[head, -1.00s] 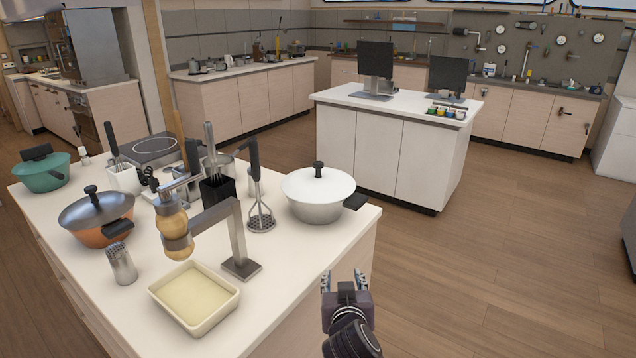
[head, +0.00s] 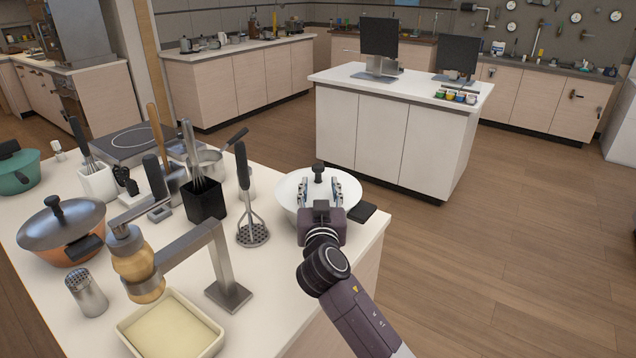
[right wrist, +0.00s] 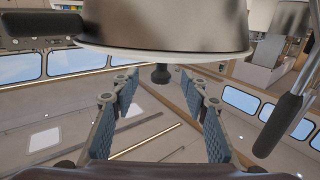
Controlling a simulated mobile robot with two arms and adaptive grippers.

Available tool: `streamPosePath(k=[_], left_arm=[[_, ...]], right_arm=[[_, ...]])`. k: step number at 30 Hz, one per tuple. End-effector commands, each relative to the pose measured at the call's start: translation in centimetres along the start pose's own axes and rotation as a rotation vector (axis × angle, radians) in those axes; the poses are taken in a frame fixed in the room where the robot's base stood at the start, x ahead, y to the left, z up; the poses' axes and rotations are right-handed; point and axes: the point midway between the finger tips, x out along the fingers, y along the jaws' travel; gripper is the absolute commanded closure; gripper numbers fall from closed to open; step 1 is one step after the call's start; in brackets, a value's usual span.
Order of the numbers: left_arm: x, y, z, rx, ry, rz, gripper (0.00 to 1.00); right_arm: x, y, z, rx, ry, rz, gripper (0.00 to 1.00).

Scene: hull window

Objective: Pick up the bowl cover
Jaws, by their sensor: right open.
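The bowl cover (head: 348,186) is white with a black knob (head: 318,172) and lies on a bowl at the counter's right end. My right gripper (head: 319,190) is open and empty, in front of the knob in the head view and hiding part of the cover. In the right wrist view, which looks upside down, the bowl (right wrist: 165,28) is at the top and the knob (right wrist: 161,74) lies between and beyond the open fingertips. I see no contact between fingers and knob. My left gripper is not in view.
A masher (head: 252,232) stands left of the bowl, beside a black utensil holder (head: 206,203). A metal stand (head: 228,292) and a shallow tray (head: 208,349) are nearer. A copper pot (head: 66,252) is at left. The floor to the right is clear.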

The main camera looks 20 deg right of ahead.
Motion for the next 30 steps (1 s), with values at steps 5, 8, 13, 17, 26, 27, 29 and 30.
streamPosePath(k=[5,8,13,17,26,27,29,30], left_arm=[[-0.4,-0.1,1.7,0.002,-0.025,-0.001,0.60],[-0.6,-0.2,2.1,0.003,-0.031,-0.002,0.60],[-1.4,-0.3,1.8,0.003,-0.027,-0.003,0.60],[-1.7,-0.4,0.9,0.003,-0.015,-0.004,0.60],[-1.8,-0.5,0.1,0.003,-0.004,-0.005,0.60],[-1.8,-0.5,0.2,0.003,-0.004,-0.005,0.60],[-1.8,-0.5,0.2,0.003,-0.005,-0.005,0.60],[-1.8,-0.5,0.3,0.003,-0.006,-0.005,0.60]], right_arm=[[1.3,0.0,-0.1,-0.001,0.001,0.000,0.59],[1.9,0.0,0.0,-0.001,0.000,0.001,0.59],[3.8,-0.1,0.4,-0.003,-0.001,0.002,0.59],[5.3,-0.3,0.6,-0.001,0.000,0.000,0.59],[6.5,-0.2,0.7,0.000,0.000,0.000,0.59],[6.5,-0.2,0.8,0.000,0.000,0.000,0.59],[6.5,-0.2,0.8,0.000,0.000,0.000,0.59],[6.5,-0.2,0.8,0.000,0.000,0.000,0.59]])
